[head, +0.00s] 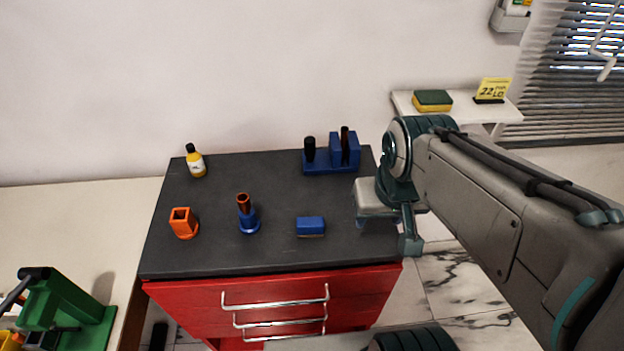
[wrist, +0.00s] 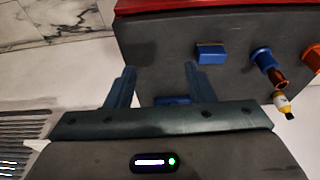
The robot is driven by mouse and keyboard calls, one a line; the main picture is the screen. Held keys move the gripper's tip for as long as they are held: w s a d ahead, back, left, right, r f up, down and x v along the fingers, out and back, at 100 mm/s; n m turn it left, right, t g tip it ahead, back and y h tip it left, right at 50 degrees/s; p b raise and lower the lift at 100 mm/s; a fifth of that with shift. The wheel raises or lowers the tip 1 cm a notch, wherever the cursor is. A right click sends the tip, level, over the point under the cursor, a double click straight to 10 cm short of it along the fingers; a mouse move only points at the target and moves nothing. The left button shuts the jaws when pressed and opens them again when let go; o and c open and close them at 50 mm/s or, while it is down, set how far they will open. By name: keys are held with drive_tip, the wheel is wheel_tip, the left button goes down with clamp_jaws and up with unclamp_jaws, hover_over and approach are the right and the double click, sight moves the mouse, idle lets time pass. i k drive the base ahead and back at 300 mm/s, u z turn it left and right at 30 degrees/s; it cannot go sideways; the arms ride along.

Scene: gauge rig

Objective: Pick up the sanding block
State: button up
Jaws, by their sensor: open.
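The sanding block, a small blue block with a tan underside (head: 311,226), lies on the dark top of the red drawer cabinet, near its front edge and right of centre. It also shows in the wrist view (wrist: 210,53), beyond and to the right of my fingers. My gripper (head: 386,232) is at the cabinet's right edge, to the right of the block and apart from it. In the wrist view my gripper (wrist: 160,78) has its two fingers spread with nothing held between them.
On the cabinet top (head: 190,258) stand an orange square holder (head: 184,223), a blue stand with a brown tube (head: 248,217), a yellow bottle (head: 195,161) and a blue rack (head: 332,165). A shelf (head: 460,112) holds a green-yellow sponge (head: 432,100).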

sight(307, 228)
drive_tip(key=k, duration=0.5)
drive_tip(key=z, duration=2.3)
drive_tip(key=i, duration=1.35)
drive_tip(key=u, duration=3.3)
drive_tip(key=i, duration=0.5)
